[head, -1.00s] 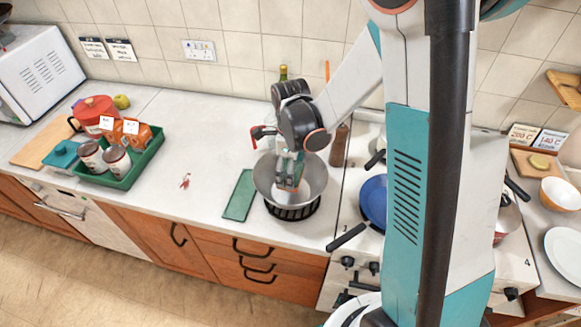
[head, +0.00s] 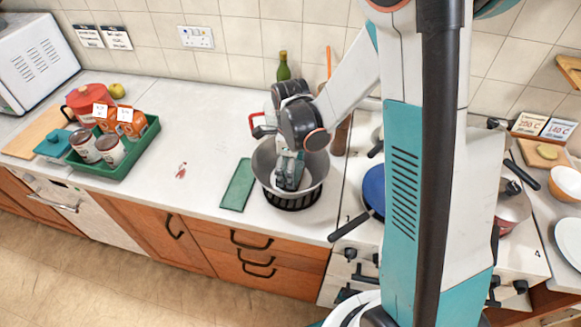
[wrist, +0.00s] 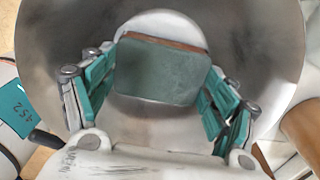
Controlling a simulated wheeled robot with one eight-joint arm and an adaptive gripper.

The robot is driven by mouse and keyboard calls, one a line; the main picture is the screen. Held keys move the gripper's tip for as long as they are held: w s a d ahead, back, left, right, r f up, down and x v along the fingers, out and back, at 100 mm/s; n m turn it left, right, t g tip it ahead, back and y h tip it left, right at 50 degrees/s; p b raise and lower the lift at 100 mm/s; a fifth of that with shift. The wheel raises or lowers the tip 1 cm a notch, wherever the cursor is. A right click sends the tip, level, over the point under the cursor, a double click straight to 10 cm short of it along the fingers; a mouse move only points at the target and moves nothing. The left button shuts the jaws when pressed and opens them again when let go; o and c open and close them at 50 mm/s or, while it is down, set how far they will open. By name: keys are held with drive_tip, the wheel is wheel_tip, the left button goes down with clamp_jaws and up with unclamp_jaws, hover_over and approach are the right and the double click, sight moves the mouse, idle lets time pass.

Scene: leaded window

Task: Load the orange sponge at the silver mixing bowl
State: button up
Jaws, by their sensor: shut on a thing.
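The silver mixing bowl (head: 318,176) stands upright on a black ring-shaped stand (head: 292,204) on the counter. My gripper (head: 288,184) reaches down inside the bowl. In the wrist view my gripper (wrist: 157,88) is shut on the orange sponge (wrist: 160,70), with its teal fingers at both sides. The sponge shows a grey-green face and a thin orange-brown edge at the top. The bowl's inner wall (wrist: 60,40) surrounds it. I cannot tell whether the sponge touches the bowl's bottom. In the head view the sponge is hard to make out.
A green mat (head: 237,185) lies left of the bowl. A blue pan (head: 374,187) sits on the stove to the right. A green bottle (head: 283,70) stands behind my gripper.

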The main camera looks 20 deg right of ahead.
drive_tip(key=shift+r+p, duration=3.85)
drive_tip(key=shift+r, duration=2.1)
wheel_tip(320, 180, up, 4)
drive_tip(key=shift+p, duration=1.2)
